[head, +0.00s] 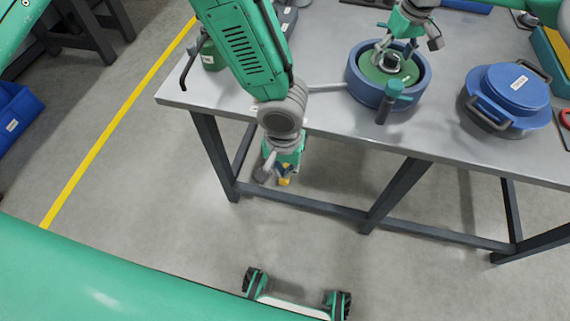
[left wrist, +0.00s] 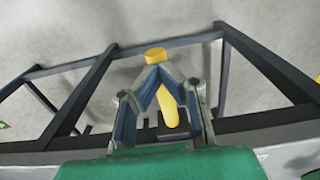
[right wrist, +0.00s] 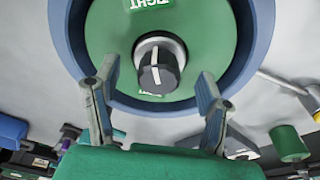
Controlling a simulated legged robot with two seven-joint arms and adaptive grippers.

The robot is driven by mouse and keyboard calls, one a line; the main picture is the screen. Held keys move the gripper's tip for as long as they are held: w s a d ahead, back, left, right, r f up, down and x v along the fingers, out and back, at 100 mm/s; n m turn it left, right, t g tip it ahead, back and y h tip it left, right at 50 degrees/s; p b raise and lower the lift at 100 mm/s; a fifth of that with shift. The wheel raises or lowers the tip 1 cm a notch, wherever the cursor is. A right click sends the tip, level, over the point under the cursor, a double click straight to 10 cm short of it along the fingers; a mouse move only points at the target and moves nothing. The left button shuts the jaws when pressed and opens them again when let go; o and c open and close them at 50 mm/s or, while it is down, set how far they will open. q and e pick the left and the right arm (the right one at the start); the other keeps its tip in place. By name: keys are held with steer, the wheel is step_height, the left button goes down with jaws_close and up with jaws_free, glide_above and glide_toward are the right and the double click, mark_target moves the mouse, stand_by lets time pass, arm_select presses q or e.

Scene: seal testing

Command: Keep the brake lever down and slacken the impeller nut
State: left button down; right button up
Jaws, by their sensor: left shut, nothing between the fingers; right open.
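The round blue housing (head: 423,85) on the table holds a green disc (right wrist: 110,40) with a label reading TIGHT. The impeller nut, a dark knob with a white line in a pale collar, (right wrist: 158,65) sits at its centre. My right gripper (right wrist: 155,82) is open, its fingers on either side of the nut and apart from it. My left gripper (left wrist: 157,75) is shut and empty in front of the table edge. A yellow part, perhaps the brake lever, (left wrist: 167,107) shows between its slanted fingers, with a yellow cap (left wrist: 155,55) at the tips. I cannot tell if they touch.
A grey rod (head: 327,86) runs left from the housing. A blue lidded pot (head: 508,88) is to the right, a green can (head: 211,56) to the left. Table legs stand behind my left gripper.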

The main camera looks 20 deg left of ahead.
arm_select(q)
steer(key=shift+f, duration=0.5)
steer(key=shift+d+f, duration=0.15)
steer(key=shift+f, duration=0.45)
arm_select(e)
steer(key=shift+d, duration=0.2)
arm_select(q)
steer(key=shift+f, duration=0.8)
arm_select(e)
steer(key=shift+a, duration=0.1)
arm_select(q)
steer(key=shift+f, duration=0.15)
